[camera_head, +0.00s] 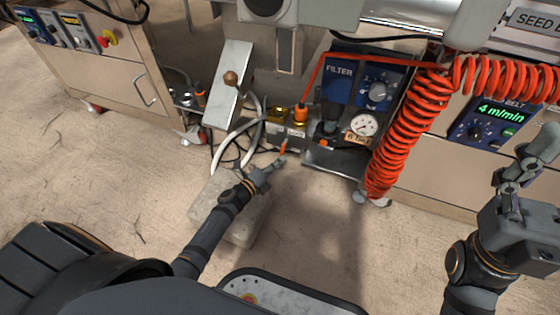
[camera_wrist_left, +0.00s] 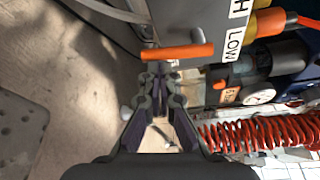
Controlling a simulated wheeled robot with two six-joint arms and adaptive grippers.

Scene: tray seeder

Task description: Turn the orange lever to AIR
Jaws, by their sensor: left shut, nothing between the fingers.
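The orange lever (camera_head: 284,147) sticks out low at the front of the dark valve box, below the yellow and orange fittings. In the left wrist view the lever (camera_wrist_left: 178,51) is an orange bar lying crosswise just beyond the fingertips. My left gripper (camera_head: 280,161) is shut and empty, with its tips close to the lever. In the left wrist view the tips of the gripper (camera_wrist_left: 161,78) are together; I cannot tell whether they touch the bar. I see no AIR marking. My right gripper (camera_head: 524,170) is at the right edge, away from the lever; its opening is unclear.
A coiled red hose (camera_head: 395,140) hangs right of the blue filter panel (camera_head: 340,85) and its gauge (camera_head: 364,125). A tilted metal plate (camera_head: 229,80) with a brown knob stands left. A pale block (camera_head: 245,222) lies on the floor under my left forearm. A LOW label (camera_wrist_left: 235,46) is near the lever.

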